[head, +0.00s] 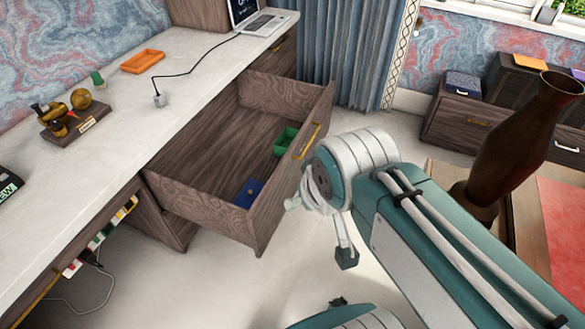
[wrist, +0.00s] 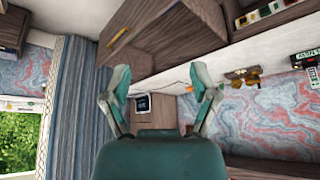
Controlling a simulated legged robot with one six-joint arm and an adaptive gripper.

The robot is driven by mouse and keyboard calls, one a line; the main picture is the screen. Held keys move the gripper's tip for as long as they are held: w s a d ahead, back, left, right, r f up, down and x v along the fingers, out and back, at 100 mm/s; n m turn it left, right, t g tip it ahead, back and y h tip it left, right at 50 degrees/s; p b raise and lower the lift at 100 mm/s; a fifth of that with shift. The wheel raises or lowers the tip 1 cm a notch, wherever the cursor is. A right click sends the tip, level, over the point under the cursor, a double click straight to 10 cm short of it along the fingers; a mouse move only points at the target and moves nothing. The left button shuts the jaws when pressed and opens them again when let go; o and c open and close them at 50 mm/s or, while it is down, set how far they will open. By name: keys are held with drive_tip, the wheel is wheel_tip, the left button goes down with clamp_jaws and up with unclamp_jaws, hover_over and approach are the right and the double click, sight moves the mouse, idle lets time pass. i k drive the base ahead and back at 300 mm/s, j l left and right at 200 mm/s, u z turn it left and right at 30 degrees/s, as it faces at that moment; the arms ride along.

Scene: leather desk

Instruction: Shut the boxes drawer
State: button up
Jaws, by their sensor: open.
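The boxes drawer (head: 225,205) is pulled far out of the desk in the head view. It is dark wood, with a brass-coloured handle (head: 305,141) on its front. A green box (head: 287,140) and a blue box (head: 249,192) lie inside. My gripper (head: 318,230) is in front of the drawer front, on its right side in the picture. Its fingers are spread and hold nothing; whether one touches the front cannot be told. In the wrist view my open gripper (wrist: 160,92) shows, with the wooden drawer (wrist: 165,35) above the fingers.
The white desk top (head: 185,90) carries an orange tray (head: 142,61), a laptop (head: 262,22) and a figurine stand (head: 75,122). Low cabinets (head: 470,120) and a tall brown vase (head: 515,140) stand at the right. Pale floor lies open below the drawer.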

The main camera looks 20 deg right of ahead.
sight(197, 176)
drive_tip(key=z, duration=0.5)
drive_tip(key=i+j, duration=0.15)
drive_tip(key=i, duration=0.3)
drive_tip(key=i+j+u, duration=0.1)
drive_tip(key=i, duration=0.35)
